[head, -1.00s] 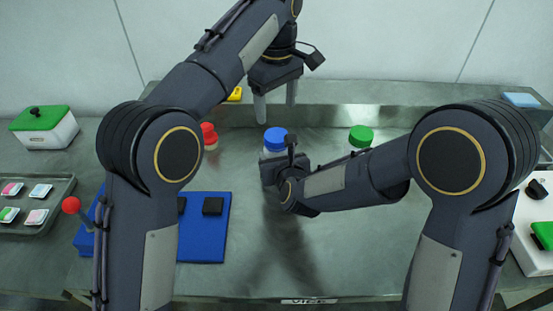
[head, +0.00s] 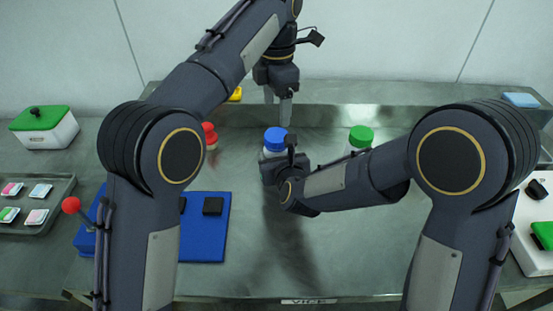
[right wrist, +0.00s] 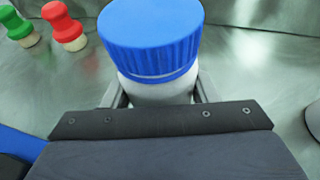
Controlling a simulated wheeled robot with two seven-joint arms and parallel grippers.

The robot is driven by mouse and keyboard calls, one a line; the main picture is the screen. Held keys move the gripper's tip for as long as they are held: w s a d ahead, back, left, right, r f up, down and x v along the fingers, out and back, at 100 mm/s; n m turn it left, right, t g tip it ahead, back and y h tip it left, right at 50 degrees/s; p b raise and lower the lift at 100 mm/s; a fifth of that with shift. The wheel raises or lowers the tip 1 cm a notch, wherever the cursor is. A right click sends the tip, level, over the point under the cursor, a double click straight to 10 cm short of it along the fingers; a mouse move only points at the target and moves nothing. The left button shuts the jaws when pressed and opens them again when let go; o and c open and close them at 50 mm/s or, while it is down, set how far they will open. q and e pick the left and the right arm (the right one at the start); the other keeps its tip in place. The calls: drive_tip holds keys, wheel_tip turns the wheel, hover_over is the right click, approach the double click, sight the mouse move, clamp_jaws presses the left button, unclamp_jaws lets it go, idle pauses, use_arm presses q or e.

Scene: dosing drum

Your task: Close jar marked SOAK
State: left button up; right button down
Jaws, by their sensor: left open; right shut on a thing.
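A white jar with a blue lid (head: 275,138) stands on the steel table in the middle; it also shows close up in the right wrist view, with its white body (right wrist: 160,92) under the lid (right wrist: 152,40). My right gripper (head: 275,165) is shut around the jar's body below the lid. My left gripper (head: 278,108) is open and empty, pointing down above and just behind the blue lid. The lid sits on top of the jar; how tight it is I cannot tell. No SOAK marking is readable.
A red-topped object (head: 209,135) stands left of the jar; red (right wrist: 62,22) and green (right wrist: 17,20) ones show in the right wrist view. A blue mat (head: 208,245) lies front left, a tray (head: 50,228) far left. The front middle is clear.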

sight(277, 135)
use_arm(q)
drive_tip(key=shift+f, duration=4)
